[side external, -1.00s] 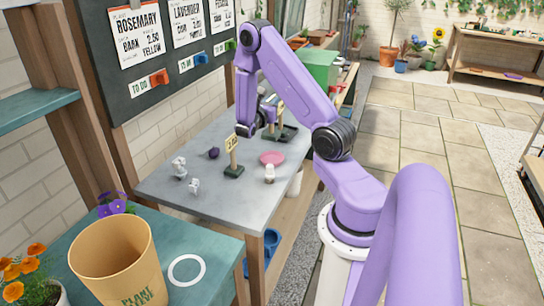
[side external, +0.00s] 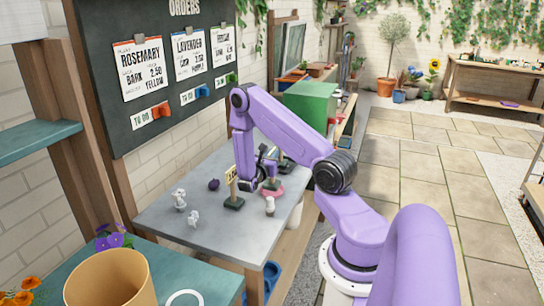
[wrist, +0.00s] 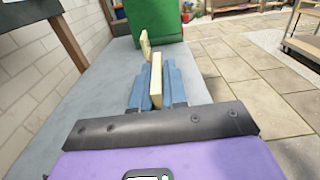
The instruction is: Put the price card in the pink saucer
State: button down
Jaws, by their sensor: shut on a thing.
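My gripper (side external: 266,168) is shut on a cream price card (wrist: 156,82), seen edge-on between the blue fingers in the wrist view. In the side view its dark base (side external: 270,184) is low over the pink saucer (side external: 277,193), overlapping it. I cannot tell whether the base touches the saucer. The gripper and card hide part of the saucer. Another cream card (wrist: 145,45) shows beyond the fingers in the wrist view. A yellow price card (side external: 231,178) on a dark green base stands left of the saucer.
On the grey table (side external: 175,235) are a purple lump (side external: 214,184), small white figures (side external: 180,199) and a white figure (side external: 270,206) close in front of the saucer. A dark tray (side external: 287,164) and green box (side external: 310,105) are behind. The table's front left is clear.

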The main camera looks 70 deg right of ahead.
jog(key=shift+f, duration=0.55)
jog(key=c, duration=1.2)
grip_release()
jog(key=shift+o, duration=0.2)
